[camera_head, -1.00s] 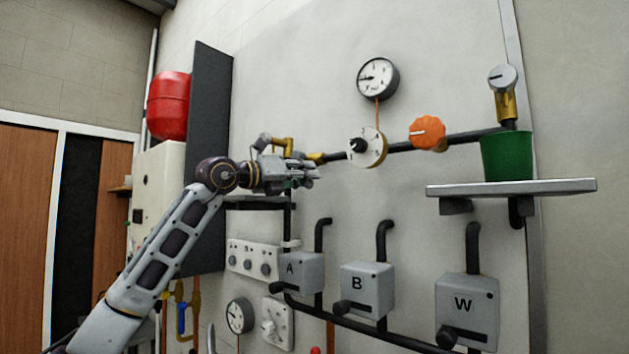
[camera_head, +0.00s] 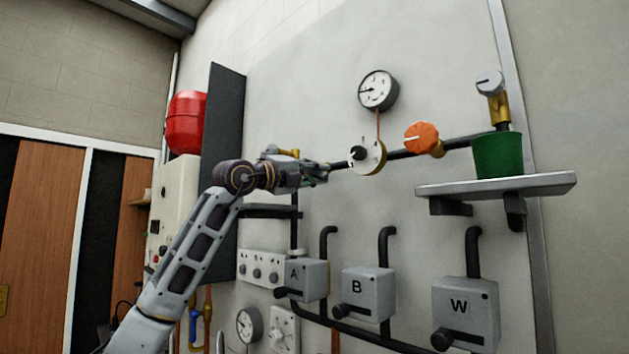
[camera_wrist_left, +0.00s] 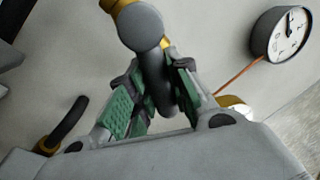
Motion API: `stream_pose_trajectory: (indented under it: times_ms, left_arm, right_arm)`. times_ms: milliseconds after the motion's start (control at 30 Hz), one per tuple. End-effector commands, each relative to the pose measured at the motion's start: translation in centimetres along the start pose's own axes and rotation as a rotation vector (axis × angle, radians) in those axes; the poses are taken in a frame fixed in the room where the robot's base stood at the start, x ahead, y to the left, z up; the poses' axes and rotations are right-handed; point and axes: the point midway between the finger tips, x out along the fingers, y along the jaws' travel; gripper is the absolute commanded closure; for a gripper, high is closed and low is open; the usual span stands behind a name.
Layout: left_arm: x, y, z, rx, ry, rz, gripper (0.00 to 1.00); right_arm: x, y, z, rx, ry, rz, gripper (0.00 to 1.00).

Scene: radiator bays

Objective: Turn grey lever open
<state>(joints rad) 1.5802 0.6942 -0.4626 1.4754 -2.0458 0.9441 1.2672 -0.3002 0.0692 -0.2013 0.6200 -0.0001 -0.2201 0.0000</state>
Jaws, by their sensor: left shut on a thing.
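The grey lever (camera_wrist_left: 155,82) is a dark grey arm running down from a round grey hub (camera_wrist_left: 140,27) on a brass fitting (camera_wrist_left: 122,5) in the left wrist view. My left gripper (camera_wrist_left: 152,75) has its green-padded fingers on either side of the lever and is shut on it. In the head view my left gripper (camera_head: 322,173) is at the left end of the black wall pipe. Part of a brass fitting (camera_head: 284,152) shows behind it; the lever itself is mostly hidden there. My right gripper is not in view.
Right of the gripper are a cream dial (camera_head: 370,158), an orange knob (camera_head: 421,138) and a shelf (camera_head: 545,184) with a green pot (camera_head: 497,155). A gauge (camera_head: 378,90) hangs above. Grey boxes A, B (camera_head: 367,295) and W are below. A dark panel (camera_head: 225,170) stands left.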

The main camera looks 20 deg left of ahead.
Motion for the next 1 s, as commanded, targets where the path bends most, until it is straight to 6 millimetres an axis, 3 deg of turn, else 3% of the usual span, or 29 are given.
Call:
stream_pose_trajectory:
  times_ms: [167,500,1000]
  left_arm:
    - [0.1,-0.6,0.0,-0.113,-0.022,-0.002,1.0]
    - [0.3,-1.6,0.2,-0.316,-0.063,-0.002,1.0]
    - [0.4,-2.1,0.6,-0.439,-0.089,0.001,1.0]
  right_arm:
    - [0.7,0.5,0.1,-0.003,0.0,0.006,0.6]
    - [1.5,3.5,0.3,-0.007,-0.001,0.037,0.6]
    - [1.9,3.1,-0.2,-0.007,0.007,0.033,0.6]
